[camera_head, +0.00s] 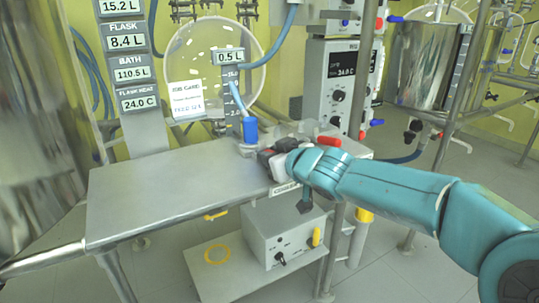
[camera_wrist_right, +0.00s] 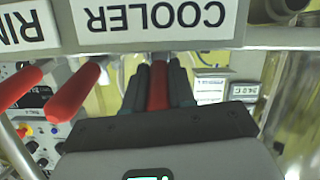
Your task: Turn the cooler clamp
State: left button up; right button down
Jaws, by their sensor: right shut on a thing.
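My right gripper (camera_head: 272,158) reaches in from the right to the far right edge of the steel bench. In the right wrist view the dark fingers of the right gripper (camera_wrist_right: 158,85) are closed on both sides of a red clamp handle (camera_wrist_right: 158,90). This handle lies under the COOLER label (camera_wrist_right: 155,17), which appears upside down. In the head view the gripper hides most of that handle. A second red handle (camera_wrist_right: 75,92) stands apart beside it; a red handle (camera_head: 328,141) also shows right of the gripper in the head view. My left gripper is not in view.
The steel bench (camera_head: 165,190) is bare on its left. A control box (camera_head: 280,235) sits below. A glass vessel (camera_head: 205,65) is behind. Another label (camera_wrist_right: 25,25) is beside COOLER.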

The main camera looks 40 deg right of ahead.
jog(key=shift+a+f, duration=0.1)
jog(key=shift+f, duration=0.05)
jog(key=c, duration=1.1)
grip_release()
jog(key=shift+o, duration=0.8)
jog(key=shift+r, duration=0.2)
jog(key=shift+s+r+p, duration=0.2)
jog(key=shift+s+p, duration=0.15)
jog(key=shift+p, duration=0.1)
jog(key=p+v, duration=1.2)
jog(key=v, duration=0.3)
jog(key=shift+s+a, duration=0.2)
jog(key=shift+s, duration=0.1)
jog(key=shift+f, duration=0.1)
